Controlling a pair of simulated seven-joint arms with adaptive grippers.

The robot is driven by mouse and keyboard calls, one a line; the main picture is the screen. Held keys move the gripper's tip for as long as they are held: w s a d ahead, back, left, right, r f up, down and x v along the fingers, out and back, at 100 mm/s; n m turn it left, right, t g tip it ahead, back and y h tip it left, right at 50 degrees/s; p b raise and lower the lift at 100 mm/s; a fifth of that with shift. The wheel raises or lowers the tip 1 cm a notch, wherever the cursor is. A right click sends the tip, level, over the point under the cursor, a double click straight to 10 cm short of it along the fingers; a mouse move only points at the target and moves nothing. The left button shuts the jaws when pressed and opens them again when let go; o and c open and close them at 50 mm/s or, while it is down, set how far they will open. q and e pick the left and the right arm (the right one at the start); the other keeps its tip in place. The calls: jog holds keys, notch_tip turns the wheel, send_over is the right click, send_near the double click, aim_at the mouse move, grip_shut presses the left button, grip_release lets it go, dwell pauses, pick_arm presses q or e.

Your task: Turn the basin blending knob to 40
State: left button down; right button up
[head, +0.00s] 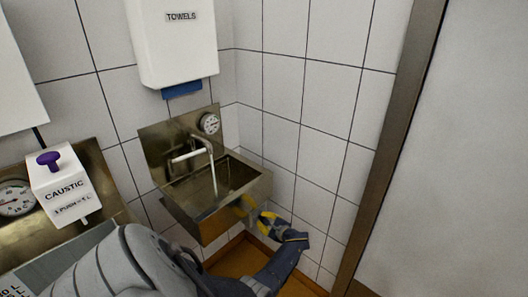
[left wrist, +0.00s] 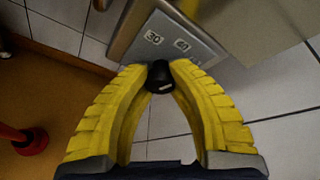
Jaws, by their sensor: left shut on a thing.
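The steel basin (head: 228,212) is fixed to the tiled wall in the head view, with a bent spout over it. In the left wrist view the black blending knob (left wrist: 159,73) sits at the edge of a grey scale plate (left wrist: 150,47). The plate reads 30 at left; the number to its right is tilted and hard to read. A small pale mark shows on the knob's near side. My left gripper (head: 265,219) is below the basin's front right corner. Its yellow fingers (left wrist: 160,84) are shut on the knob, one on each side. The knob is hidden in the head view.
A round dial (head: 209,123) is on the basin's back plate. A towel dispenser (head: 178,45) hangs above. A caustic dispenser (head: 62,185) with a purple button and another dial (head: 15,198) are at left. A red object (left wrist: 30,142) stands on the orange floor.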

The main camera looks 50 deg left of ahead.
pick_arm(q)
jog(key=shift+d+f+n+t, duration=0.15)
jog(key=shift+n+t, duration=0.25)
jog(key=shift+n, duration=0.4)
jog(key=shift+w, duration=0.1)
jog(key=c, duration=1.5)
grip_release()
jog(key=o, duration=0.4)
jog(key=shift+o, duration=0.2)
jog(key=v, duration=1.2)
jog(key=shift+f, duration=0.15)
jog(key=x, duration=1.2)
jog(key=shift+r, duration=0.25)
